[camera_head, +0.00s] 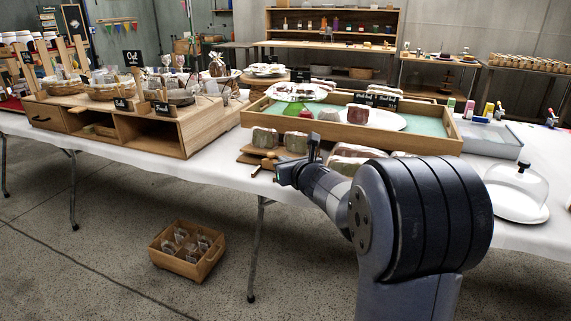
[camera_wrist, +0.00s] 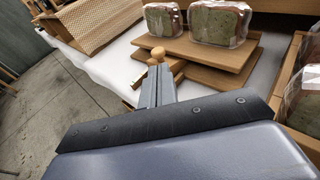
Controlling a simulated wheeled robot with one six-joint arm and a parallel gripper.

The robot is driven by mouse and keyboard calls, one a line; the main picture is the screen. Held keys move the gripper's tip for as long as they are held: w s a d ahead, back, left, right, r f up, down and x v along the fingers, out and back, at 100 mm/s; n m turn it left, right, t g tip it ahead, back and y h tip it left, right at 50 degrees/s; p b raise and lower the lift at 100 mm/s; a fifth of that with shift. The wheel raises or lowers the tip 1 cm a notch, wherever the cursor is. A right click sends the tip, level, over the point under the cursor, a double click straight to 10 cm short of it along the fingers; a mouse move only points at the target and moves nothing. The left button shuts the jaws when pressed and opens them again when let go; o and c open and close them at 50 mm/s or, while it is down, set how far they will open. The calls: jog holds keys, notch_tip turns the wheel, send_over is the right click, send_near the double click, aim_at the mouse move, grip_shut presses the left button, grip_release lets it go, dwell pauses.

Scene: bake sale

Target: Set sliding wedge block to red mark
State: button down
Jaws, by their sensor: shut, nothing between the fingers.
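A small wooden piece with a round knob (camera_wrist: 157,54) lies just beyond my fingertips in the wrist view, beside stacked wooden boards; it looks like the sliding wedge block. In the head view the small wooden piece (camera_head: 266,164) shows by the table's front edge, just left of my gripper (camera_head: 279,173). My gripper also shows in the wrist view (camera_wrist: 156,78), with its fingers together and empty. The fingers overlap part of the wooden piece, and I cannot tell whether they touch it. I cannot make out a red mark in either view.
Wrapped loaves (camera_wrist: 218,22) sit on the stacked boards (camera_wrist: 205,52). A wooden tray (camera_head: 440,144) stands behind, and a wooden display box (camera_head: 185,130) stands left. A glass-domed plate (camera_head: 516,203) is at right. A crate (camera_head: 185,262) sits on the floor.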

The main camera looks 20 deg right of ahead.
jog(key=p+v, duration=0.1)
jog(key=v, duration=0.7)
jog(key=shift+s, duration=0.2)
jog(key=shift+w+a+f, duration=0.15)
